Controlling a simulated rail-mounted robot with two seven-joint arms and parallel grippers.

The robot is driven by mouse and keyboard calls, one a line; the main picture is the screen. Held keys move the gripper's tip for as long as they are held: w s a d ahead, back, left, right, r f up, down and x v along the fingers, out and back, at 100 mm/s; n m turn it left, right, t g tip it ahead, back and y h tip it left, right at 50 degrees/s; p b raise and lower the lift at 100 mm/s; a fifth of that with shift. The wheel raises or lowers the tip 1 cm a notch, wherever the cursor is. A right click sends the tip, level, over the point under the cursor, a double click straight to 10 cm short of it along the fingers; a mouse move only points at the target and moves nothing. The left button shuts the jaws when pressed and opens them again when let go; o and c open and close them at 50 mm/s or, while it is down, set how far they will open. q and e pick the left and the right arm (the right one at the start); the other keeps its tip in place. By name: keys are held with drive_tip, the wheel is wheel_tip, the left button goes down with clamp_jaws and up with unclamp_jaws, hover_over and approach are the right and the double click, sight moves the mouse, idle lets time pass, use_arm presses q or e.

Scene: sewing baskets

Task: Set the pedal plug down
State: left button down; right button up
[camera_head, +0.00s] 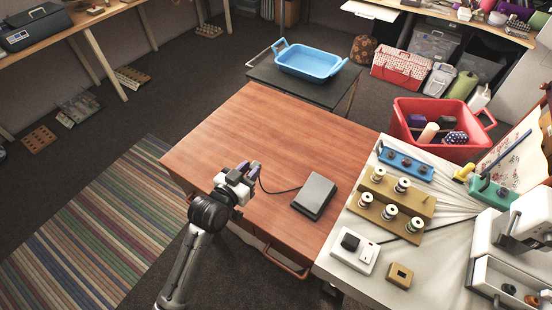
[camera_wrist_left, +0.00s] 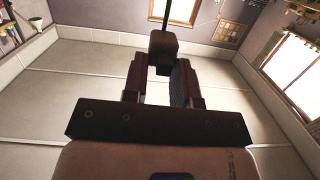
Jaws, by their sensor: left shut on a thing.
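My left gripper (camera_head: 250,168) is over the left part of the wooden table (camera_head: 270,135), shut on the pedal plug. In the left wrist view the plug (camera_wrist_left: 163,45) is a small dark block between the fingertips, with a thin cable rising from it. In the head view the fingers largely hide the plug. Its dark cable (camera_head: 279,192) runs to the grey foot pedal (camera_head: 314,195), which lies flat on the table's right part. I cannot tell whether the plug touches the tabletop. My right gripper is not in view.
Right of the pedal, a pale-covered table (camera_head: 428,265) holds spool racks (camera_head: 395,195), a white switch box (camera_head: 355,250) and a sewing machine (camera_head: 520,225). A red basket (camera_head: 420,107) and a blue tray (camera_head: 308,62) stand beyond. The wooden table's middle and back are clear.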

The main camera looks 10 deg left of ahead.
use_arm(q)
drive_tip(key=b, duration=0.3)
hover_over(254, 200)
wheel_tip(254, 200, down, 10)
drive_tip(key=shift+w+r, duration=0.1)
drive_tip(key=shift+w, duration=0.05)
drive_tip(key=shift+f+b, duration=0.6)
drive_tip(key=shift+f, duration=1.8)
drive_tip(key=c, duration=0.9)
unclamp_jaws()
drive_tip(key=shift+f, duration=0.1)
drive_tip(key=shift+r, duration=0.2)
drive_tip(key=p+v, duration=0.1)
drive_tip(key=v, duration=1.1)
drive_tip(key=shift+f, duration=0.15)
